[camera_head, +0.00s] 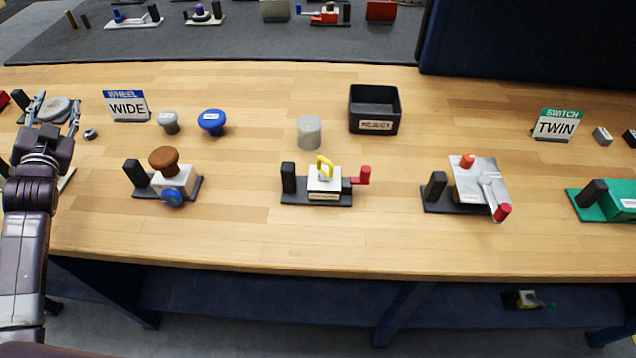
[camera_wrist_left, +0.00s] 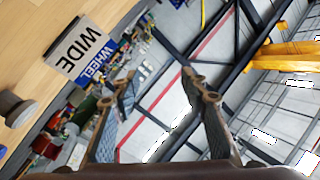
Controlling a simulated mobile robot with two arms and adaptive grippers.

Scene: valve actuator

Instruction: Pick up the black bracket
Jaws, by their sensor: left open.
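Several fixtures on the wooden table have a black upright on a dark base. One black upright (camera_head: 133,174) stands left of a brown knob, another (camera_head: 288,178) beside a yellow handle, and a third (camera_head: 436,187) beside a silver plate. I cannot tell which part is the black bracket. My left gripper (camera_head: 57,107) is open and empty at the table's left end, fingers pointing away from me, apart from these uprights. In the left wrist view its open fingers (camera_wrist_left: 158,78) frame the room beyond the table. My right gripper is not in view.
A black bin (camera_head: 375,126) stands at the back, near a grey cylinder (camera_head: 309,132). A blue knob (camera_head: 211,122), a grey knob (camera_head: 169,122) and the WIDE sign (camera_head: 127,107) stand at the back left. The TWIN sign (camera_head: 556,125) is at right. The front strip is clear.

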